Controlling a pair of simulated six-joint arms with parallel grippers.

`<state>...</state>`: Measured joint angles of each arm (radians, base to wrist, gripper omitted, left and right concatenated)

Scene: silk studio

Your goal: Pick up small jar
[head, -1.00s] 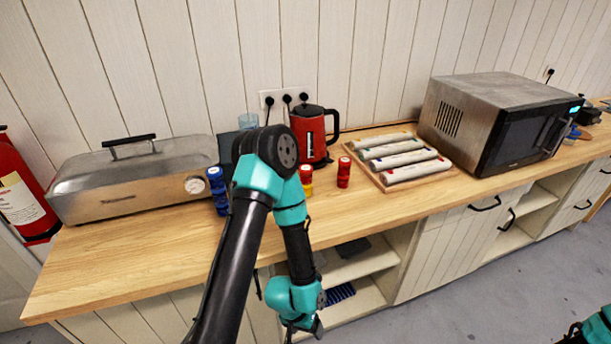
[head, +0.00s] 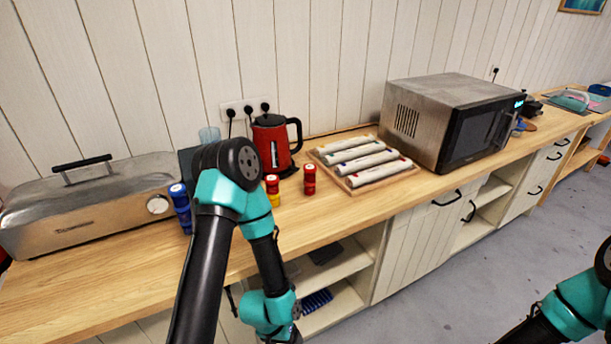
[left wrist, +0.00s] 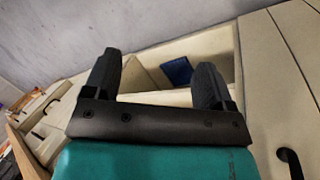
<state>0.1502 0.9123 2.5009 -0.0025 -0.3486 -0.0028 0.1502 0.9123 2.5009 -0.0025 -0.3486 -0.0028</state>
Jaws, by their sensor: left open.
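Several small jars stand on the wooden counter in the head view. A red jar stack (head: 309,180) stands in front of the tray. A red and yellow stack (head: 272,190) stands left of it, partly hidden by my left arm. A blue stack (head: 181,208) stands further left, beside the steel box. My left gripper (left wrist: 160,85) is open and empty in the left wrist view, facing the open shelves below the counter. In the head view its fingers are not clearly seen. My right arm shows at the lower right, but its gripper is out of view.
A red kettle (head: 273,143) stands behind the jars. A wooden tray with rolled fabrics (head: 365,163), a microwave (head: 455,125) and a steel box (head: 95,205) also stand on the counter (head: 330,215). The counter's front edge lies between my left forearm and the jars.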

